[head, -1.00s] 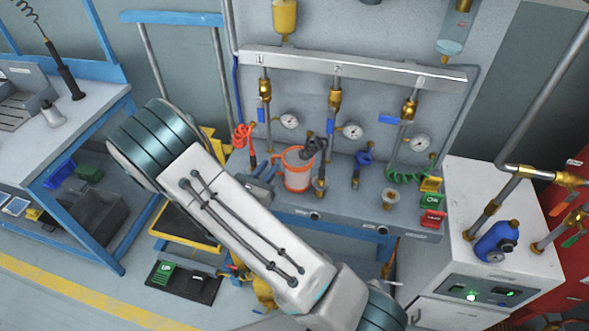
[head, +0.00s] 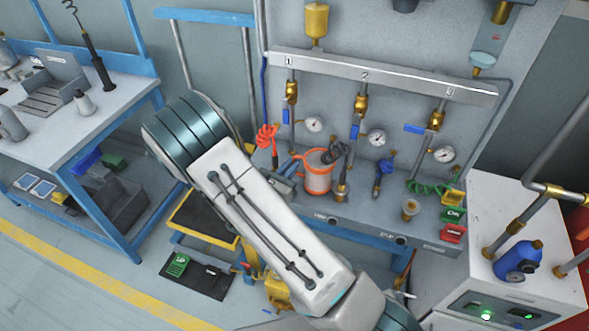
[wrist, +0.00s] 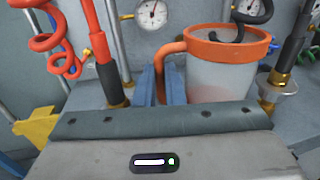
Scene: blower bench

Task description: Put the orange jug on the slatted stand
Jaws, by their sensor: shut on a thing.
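The orange jug (head: 316,180), a pale see-through cup with an orange rim, base band and handle, is upright at the back bench beneath the gauges. In the wrist view the jug (wrist: 222,80) is just beyond my gripper, its lower part hidden. My gripper (head: 288,177) is at the jug's left side; its blue fingers (wrist: 166,88) are shut on the orange handle. I cannot tell whether the jug's base touches the bench. A grey ribbed rack (head: 45,97) on the left workbench looks like the slatted stand.
The left workbench (head: 110,117) also holds a small grey bottle (head: 84,102) and a black coiled-cord tool (head: 100,68). A black nozzle (head: 337,152) is close to the jug's rim. A red coiled hose (head: 268,138) hangs left of it. A yellow-edged cart (head: 205,234) is below.

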